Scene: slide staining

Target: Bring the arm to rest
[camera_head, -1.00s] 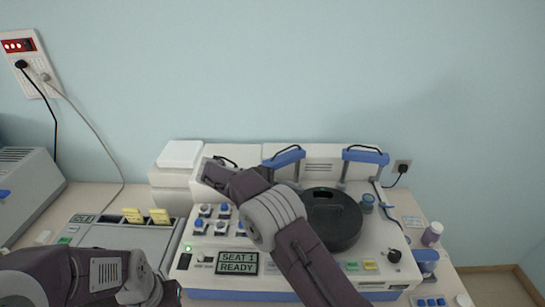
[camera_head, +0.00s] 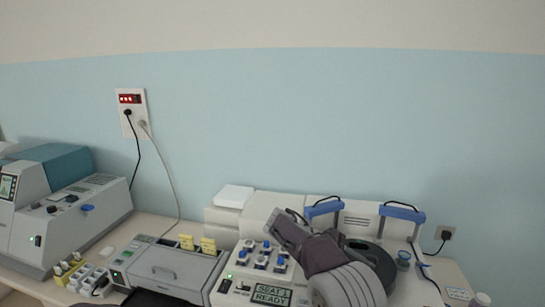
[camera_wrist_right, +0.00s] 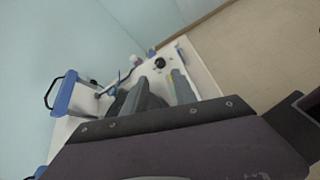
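My right arm (camera_head: 322,255) reaches in from the bottom over the white staining machine (camera_head: 232,283), in front of its round black part (camera_head: 372,262). Its gripper tips cannot be made out in the head view. In the right wrist view my right gripper (camera_wrist_right: 162,80) shows two grey fingers with a gap between them and nothing seen held, pointing toward the white machine top. My left gripper is not in view; only a dark bit of what seems to be my left arm shows at the bottom edge. The machine's display reads "SEAT 1 READY".
Blue-capped vials (camera_head: 262,262) stand on the machine near my right arm, and blue handles (camera_head: 402,212) rise behind. A grey unit with yellow tabs (camera_head: 208,245) stands left of it. A larger grey device (camera_head: 75,215) is far left.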

